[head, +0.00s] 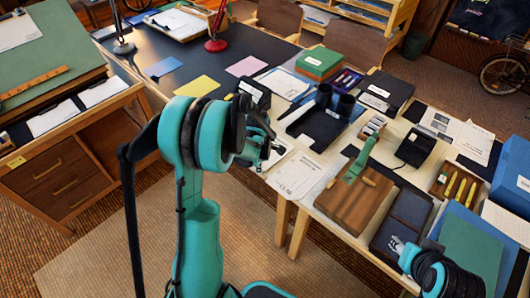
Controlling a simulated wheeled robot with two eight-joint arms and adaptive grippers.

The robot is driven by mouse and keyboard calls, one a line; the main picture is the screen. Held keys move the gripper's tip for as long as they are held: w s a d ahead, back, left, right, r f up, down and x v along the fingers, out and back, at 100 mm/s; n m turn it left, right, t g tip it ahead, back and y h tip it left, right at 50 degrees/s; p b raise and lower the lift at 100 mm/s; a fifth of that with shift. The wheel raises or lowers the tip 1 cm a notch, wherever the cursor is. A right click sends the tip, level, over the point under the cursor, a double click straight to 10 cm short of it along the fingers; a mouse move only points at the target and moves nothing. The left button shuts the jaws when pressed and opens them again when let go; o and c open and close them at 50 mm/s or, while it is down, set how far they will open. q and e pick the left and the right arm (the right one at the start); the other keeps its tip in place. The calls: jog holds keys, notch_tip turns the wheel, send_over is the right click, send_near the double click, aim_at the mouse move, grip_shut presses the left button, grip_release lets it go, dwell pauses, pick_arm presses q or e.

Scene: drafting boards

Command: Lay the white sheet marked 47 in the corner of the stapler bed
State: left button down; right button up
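A white printed sheet (298,177) lies at the near edge of the pale table. Its large print is too small to read surely as 47. A green stapler-like tool (358,163) with a long arm sits on a brown wooden base (352,200), right of the sheet. My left gripper (274,150) is over the table edge, just up and left of the sheet; its fingers are dark and small, and whether it touches paper is unclear. My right gripper (397,243) is at the lower right, by a dark tray (403,215), apart from the sheet.
A black holder (318,122) stands behind the sheet. A black box (415,147), a pen tray (457,184) and a blue box (513,172) crowd the right. Coloured papers such as a yellow sheet (197,86) lie on the black desk behind, with open space between them.

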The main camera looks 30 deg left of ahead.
pick_arm(q)
jog(key=shift+r+p, duration=2.35)
jog(key=shift+r, duration=1.15)
jog(key=shift+d, duration=0.1)
